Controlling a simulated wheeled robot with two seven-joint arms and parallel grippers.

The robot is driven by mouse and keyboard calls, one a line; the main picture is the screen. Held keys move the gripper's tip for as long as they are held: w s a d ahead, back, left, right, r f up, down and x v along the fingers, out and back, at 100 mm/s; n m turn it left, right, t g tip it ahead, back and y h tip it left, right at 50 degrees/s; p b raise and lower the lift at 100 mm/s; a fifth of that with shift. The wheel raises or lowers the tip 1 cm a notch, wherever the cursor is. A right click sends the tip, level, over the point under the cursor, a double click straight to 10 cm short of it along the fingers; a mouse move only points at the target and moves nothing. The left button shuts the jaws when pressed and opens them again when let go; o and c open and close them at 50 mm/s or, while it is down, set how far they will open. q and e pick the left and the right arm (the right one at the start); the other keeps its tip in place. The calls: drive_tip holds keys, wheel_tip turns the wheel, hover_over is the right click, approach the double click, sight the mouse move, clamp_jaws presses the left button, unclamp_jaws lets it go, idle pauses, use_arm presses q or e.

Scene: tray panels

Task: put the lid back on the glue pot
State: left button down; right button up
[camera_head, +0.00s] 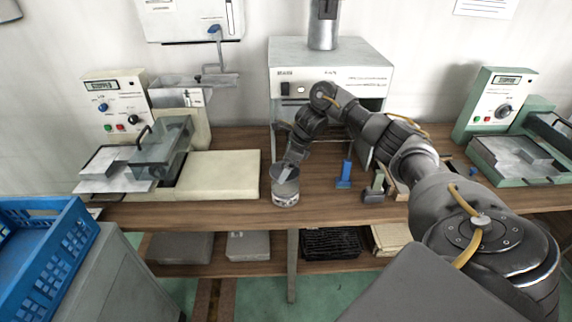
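The glue pot (286,198) is a small grey cylinder with a pale label band, standing upright near the front edge of the wooden bench. My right arm comes in from the right and bends down so that its gripper (286,177) is at the top of the pot. The gripper is small here and overlaps the pot's grey top, so I cannot tell whether its fingers are open or shut on something. I cannot make out the lid as a separate thing from the pot's top. My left gripper is not in view.
A blue tool (345,174) stands on the bench right of the pot. A cream machine (215,175) is left of it, and a grey-white hooded box (320,55) is behind. A green machine (490,110) is at right. A blue crate (40,255) is at front left.

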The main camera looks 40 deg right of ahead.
drive_tip(key=shift+f+b, duration=1.85)
drive_tip(key=shift+f, duration=0.75)
drive_tip(key=shift+f+b, duration=0.15)
drive_tip(key=shift+b, duration=0.4)
idle(0.6)
drive_tip(key=o, duration=0.6)
drive_tip(key=shift+r+p, duration=2.55)
drive_tip(key=shift+r, duration=1)
drive_tip(key=shift+s, duration=0.1)
